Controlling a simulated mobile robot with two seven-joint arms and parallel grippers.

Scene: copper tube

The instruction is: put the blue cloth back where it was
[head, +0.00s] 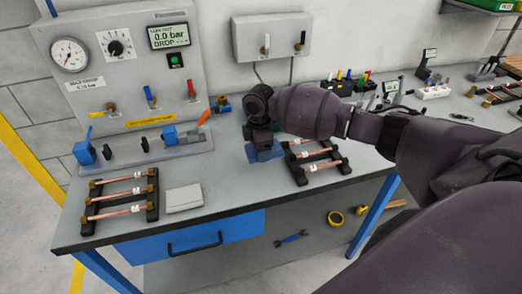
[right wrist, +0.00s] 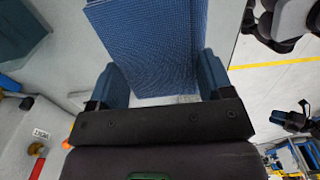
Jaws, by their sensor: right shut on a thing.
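The blue cloth (right wrist: 150,45) is a folded, woven-textured piece between the two fingers of my right gripper (right wrist: 162,82) in the right wrist view. In the head view my right gripper (head: 263,148) points down over the workbench, and a small part of the blue cloth (head: 277,152) shows around its fingers. The gripper is shut on the cloth. The cloth is at or just above the bench top; I cannot tell whether it touches. Most of it is hidden by the gripper in the head view. My left gripper is not in view.
A rack of copper tubes (head: 300,171) stands close right of the gripper. Another tube rack (head: 122,212) and a grey-white folded piece (head: 184,198) lie to the left. A test panel (head: 128,60) and blue-handled fixture (head: 168,136) stand behind. The bench top (head: 228,185) is clear left of the gripper.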

